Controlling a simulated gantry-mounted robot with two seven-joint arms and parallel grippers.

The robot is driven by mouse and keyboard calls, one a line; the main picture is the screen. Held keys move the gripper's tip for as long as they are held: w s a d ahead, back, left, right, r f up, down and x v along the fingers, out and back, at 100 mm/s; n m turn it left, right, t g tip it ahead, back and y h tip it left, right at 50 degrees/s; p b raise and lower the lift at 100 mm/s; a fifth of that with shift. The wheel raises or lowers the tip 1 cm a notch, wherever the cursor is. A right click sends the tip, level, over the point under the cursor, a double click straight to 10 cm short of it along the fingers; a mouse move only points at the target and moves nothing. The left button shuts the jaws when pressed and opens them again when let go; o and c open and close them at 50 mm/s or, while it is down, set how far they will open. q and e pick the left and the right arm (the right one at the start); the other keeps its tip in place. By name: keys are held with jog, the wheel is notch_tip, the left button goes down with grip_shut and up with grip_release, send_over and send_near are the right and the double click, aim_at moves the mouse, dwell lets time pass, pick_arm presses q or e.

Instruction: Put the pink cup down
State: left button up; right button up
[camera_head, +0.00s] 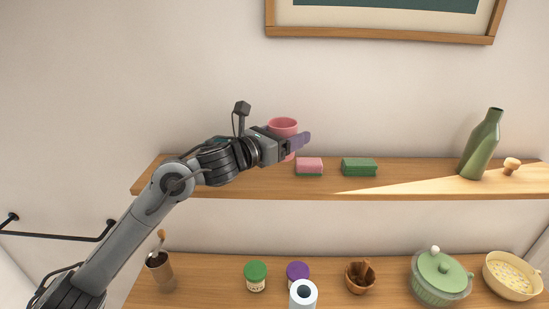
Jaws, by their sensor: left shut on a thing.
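The pink cup (283,125) is at the upper wooden shelf (240,186), near its left part, with its rim facing up. My left gripper (300,141) is shut on the pink cup, reaching in from the left and covering much of its lower front. The cup's base is hidden, so I cannot tell whether it touches the shelf. My right gripper is not in view.
A pink sponge (309,166) and a green sponge (359,167) lie right of the cup. A green bottle (480,146) and a wooden knob-like object (511,166) stand further right. The lower shelf (210,271) holds jars (255,275), a green lidded pot (441,275) and a bowl (511,275).

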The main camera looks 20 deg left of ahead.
pick_arm(q)
jog(key=a+f, duration=0.1)
jog(key=w+a+f, duration=0.1)
jog(key=a, duration=0.1)
jog(key=shift+a+f+b, duration=0.15)
jog(key=shift+a+b, duration=0.1)
jog(key=shift+b, duration=0.1)
jog(key=shift+f+b, duration=1.1)
jog(key=shift+f, duration=0.75)
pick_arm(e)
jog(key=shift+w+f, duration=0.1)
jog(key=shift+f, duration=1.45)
pick_arm(q)
jog(key=shift+f, duration=0.2)
jog(key=o, duration=0.9)
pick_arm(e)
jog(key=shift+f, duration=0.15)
